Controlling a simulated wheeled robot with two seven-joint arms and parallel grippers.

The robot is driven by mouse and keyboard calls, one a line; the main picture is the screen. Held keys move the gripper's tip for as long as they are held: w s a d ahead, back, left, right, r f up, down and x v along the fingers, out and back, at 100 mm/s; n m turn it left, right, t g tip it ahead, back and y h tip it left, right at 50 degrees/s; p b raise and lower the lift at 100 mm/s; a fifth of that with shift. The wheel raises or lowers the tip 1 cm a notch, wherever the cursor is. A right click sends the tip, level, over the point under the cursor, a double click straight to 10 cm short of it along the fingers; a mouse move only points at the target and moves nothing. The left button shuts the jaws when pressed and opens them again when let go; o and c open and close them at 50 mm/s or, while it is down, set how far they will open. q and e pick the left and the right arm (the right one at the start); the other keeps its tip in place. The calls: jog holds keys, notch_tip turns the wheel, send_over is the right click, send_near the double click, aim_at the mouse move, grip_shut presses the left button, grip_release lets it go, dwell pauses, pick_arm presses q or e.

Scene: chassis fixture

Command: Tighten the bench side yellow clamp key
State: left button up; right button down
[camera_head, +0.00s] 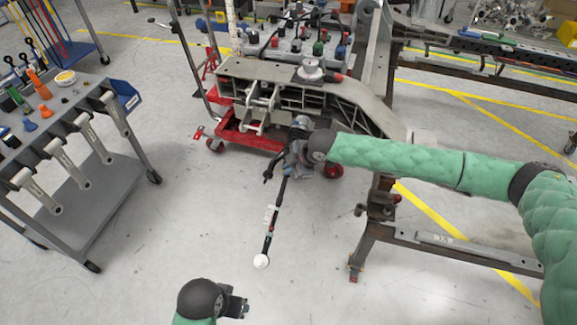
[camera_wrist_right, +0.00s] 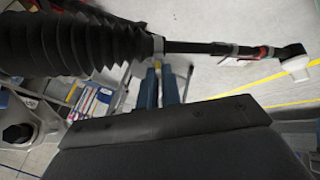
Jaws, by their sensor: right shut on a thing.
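My right gripper (camera_head: 297,155) is at the end of the green arm, at the front edge of the grey chassis fixture (camera_head: 370,110). No yellow clamp key can be picked out in either view. A dark rod (camera_head: 272,215) with a white end hangs down and forward from beside the gripper. My left gripper (camera_head: 236,305) is at the bottom edge, away from everything, its jaws unclear.
A grey tool cart (camera_head: 85,205) with hanging wrenches stands at left. A red wheeled base (camera_head: 250,135) is under the fixture. A steel stand (camera_head: 375,225) is right of the rod. The floor between cart and stand is clear.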

pick_arm(q)
jog(key=a+r, duration=0.1)
jog(key=s+a+r+p, duration=0.1)
jog(key=r, duration=0.1)
jog(key=shift+s+g+y, duration=0.1)
jog(key=shift+g+y, duration=0.2)
pick_arm(e)
jog(key=m+t, duration=0.1)
jog(key=m, duration=0.1)
jog(key=m+t, duration=0.1)
jog(key=shift+s+f+m+t, duration=0.1)
jog(key=shift+s+m+t, duration=0.2)
jog(key=shift+m, duration=0.1)
pick_arm(q)
jog(key=shift+a+r, duration=0.1)
pick_arm(e)
jog(key=shift+w, duration=0.1)
jog(key=c, duration=1.6)
grip_release()
